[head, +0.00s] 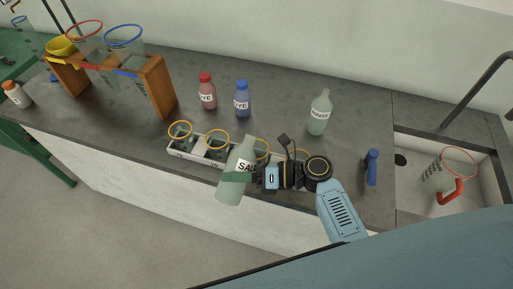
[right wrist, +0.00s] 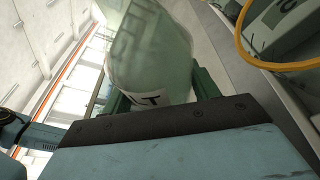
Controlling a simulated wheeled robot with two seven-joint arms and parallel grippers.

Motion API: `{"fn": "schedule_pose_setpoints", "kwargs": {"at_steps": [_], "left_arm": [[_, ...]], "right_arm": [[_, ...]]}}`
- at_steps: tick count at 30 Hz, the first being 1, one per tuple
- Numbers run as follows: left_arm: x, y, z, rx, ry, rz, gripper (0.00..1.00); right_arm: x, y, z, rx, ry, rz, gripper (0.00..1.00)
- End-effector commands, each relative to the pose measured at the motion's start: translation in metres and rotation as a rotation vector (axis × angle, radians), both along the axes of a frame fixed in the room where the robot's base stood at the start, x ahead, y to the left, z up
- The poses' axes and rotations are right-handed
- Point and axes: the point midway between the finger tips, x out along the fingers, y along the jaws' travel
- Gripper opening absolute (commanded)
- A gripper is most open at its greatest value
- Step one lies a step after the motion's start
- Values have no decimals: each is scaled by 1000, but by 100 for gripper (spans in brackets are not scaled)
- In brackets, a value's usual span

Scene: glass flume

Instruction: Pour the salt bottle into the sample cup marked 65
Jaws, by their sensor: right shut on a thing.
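The pale green salt bottle (head: 232,191) is in my right gripper (head: 240,177), which is shut around its labelled middle. The bottle is held in front of the cup rack (head: 176,152), neck up and leaning slightly right in the head view. In the right wrist view the bottle (right wrist: 155,55) shows part of its label between the fingers. The rack holds clear sample cups with yellow rims: a left cup (head: 180,130), a middle cup (head: 217,140) and a right cup (head: 263,148), partly hidden by the bottle. I cannot read which is marked 65. My left gripper is out of view.
A red dye bottle (head: 207,94), a blue dye bottle (head: 242,101) and a rinse bottle (head: 319,115) stand behind the rack. A wooden stand (head: 158,88) is at left. A blue handle-like object (head: 372,168) and the sink (head: 408,200) with a red-handled jug (head: 436,175) are at right.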

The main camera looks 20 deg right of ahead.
Motion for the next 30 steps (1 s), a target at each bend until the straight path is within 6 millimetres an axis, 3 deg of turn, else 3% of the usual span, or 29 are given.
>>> {"fn": "schedule_pose_setpoints", "kwargs": {"at_steps": [30], "left_arm": [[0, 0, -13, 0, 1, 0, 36]], "right_arm": [[-3, 3, -3, 58, 59, 0, 36]]}}
